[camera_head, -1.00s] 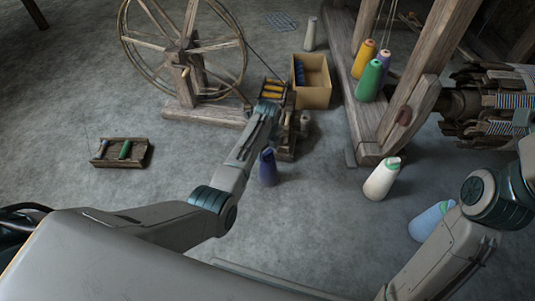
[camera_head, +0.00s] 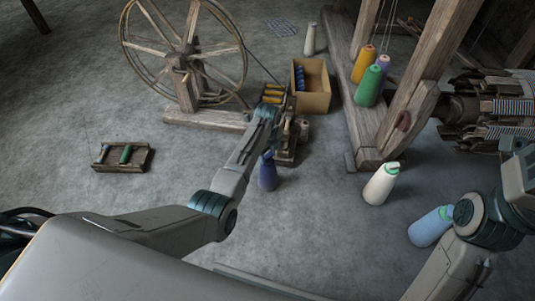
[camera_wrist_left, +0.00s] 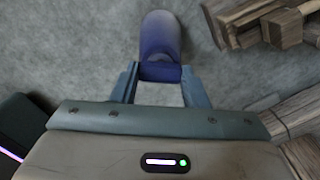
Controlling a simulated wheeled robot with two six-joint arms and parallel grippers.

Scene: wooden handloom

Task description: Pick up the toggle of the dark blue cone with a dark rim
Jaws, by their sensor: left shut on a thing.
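The dark blue cone (camera_head: 268,174) stands on the grey floor beside my left forearm in the head view. In the left wrist view the cone (camera_wrist_left: 160,35) lies straight ahead of the jaws. My left gripper (camera_wrist_left: 160,76) has a finger on each side of a dark blue toggle (camera_wrist_left: 160,71) at the cone's near end and is shut on it. In the head view these fingers are hard to make out near the cone's top.
A wooden winder (camera_head: 288,140) stands close behind the cone. A cream cone (camera_head: 381,184) and a light blue cone (camera_head: 430,227) stand to the right. A yellow box (camera_head: 313,93) and a spinning wheel (camera_head: 185,50) are behind. Floor to the left is mostly clear.

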